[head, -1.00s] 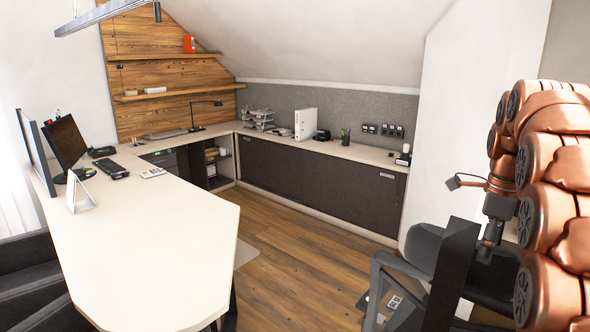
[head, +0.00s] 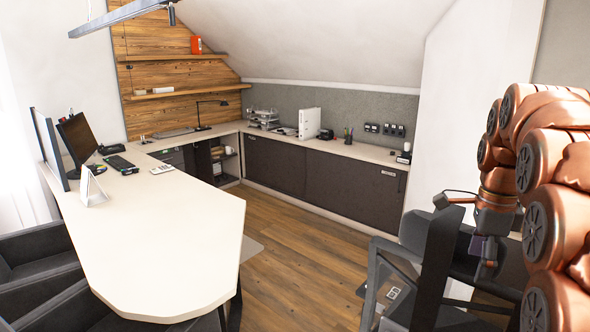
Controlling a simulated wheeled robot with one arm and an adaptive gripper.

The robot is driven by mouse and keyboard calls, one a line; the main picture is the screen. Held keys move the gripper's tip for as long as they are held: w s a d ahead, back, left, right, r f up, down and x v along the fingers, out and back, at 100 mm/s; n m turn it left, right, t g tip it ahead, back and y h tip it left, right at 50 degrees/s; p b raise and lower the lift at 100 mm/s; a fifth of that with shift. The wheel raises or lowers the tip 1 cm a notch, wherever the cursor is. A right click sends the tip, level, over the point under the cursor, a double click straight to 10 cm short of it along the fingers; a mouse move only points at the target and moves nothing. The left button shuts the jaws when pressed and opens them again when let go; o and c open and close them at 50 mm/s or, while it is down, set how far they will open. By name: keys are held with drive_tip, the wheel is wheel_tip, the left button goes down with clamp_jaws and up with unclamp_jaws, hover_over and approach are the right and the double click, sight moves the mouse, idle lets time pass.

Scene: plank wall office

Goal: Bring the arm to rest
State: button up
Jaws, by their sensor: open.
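My copper-coloured arm is folded up along the right edge of the head view. My gripper (head: 486,262) hangs at its lower inner side, dark and small, pointing downward. It is open, and nothing shows between its fingers. It appears in front of a dark office chair (head: 418,232); I cannot tell the gap between them.
A large pale desk (head: 165,240) fills the left, with a monitor (head: 77,140) and keyboard. Dark armchairs (head: 40,262) stand at its near side. A low dark cabinet (head: 320,180) runs along the back wall. Wooden floor (head: 300,250) lies open between desk and chair.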

drive_tip(key=s+a+f+n, duration=0.5)
drive_tip(key=s+n, duration=0.2)
drive_tip(key=s, duration=0.2)
drive_tip(key=s+a+f+n+g, duration=0.1)
drive_tip(key=s+a+f+n, duration=0.4)
drive_tip(key=s+n, duration=0.3)
drive_tip(key=s+a+f+n, duration=0.5)
drive_tip(key=s+a+n, duration=0.2)
drive_tip(key=s, duration=0.4)
drive_tip(key=shift+n+g, duration=0.3)
